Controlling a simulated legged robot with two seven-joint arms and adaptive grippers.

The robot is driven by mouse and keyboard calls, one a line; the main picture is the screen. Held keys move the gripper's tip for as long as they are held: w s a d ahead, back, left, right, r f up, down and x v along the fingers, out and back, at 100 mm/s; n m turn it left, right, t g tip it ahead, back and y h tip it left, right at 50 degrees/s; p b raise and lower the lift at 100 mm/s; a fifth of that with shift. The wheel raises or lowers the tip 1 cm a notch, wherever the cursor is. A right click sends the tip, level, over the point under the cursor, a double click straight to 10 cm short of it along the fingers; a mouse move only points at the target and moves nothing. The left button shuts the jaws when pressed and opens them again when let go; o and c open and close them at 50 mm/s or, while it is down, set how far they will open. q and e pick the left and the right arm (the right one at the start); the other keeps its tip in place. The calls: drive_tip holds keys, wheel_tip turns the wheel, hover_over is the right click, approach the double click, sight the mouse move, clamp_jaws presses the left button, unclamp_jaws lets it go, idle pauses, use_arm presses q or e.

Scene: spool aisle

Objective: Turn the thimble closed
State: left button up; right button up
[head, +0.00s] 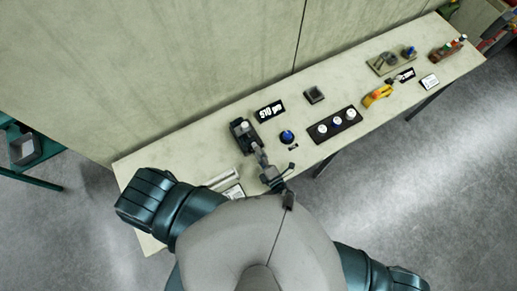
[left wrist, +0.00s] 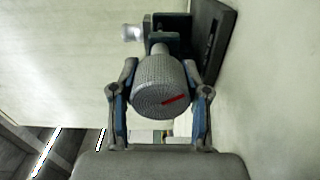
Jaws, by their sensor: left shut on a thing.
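The thimble (left wrist: 160,85) is a grey knurled cylinder with a red mark on its end face, seen in the left wrist view. My left gripper (left wrist: 162,82) has one finger on each side of it and is shut on it. Behind the thimble is a dark bracket (left wrist: 172,42) on a dark plate (left wrist: 212,35). In the head view the left gripper (head: 257,150) reaches the dark fixture (head: 240,127) on the bench; the thimble is too small to make out there. My right gripper is not in view.
The pale bench (head: 205,140) stands against a wall panel. Right of the fixture are a blue knob (head: 287,136), a black strip with several round knobs (head: 324,130), a dark square tray (head: 314,95) and a yellow tool (head: 378,96).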

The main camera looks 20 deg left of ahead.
use_arm(q)
drive_tip(key=shift+s+d+f+m, duration=0.1)
drive_tip(key=shift+s+f+m, duration=0.15)
drive_tip(key=shift+m, duration=0.25)
drive_tip(key=o, duration=1)
drive_tip(key=shift+o, duration=0.8)
drive_tip(key=shift+w, duration=0.15)
drive_tip(key=shift+w+d+r, duration=0.1)
drive_tip(key=shift+d, duration=0.05)
drive_tip(key=shift+r, duration=0.1)
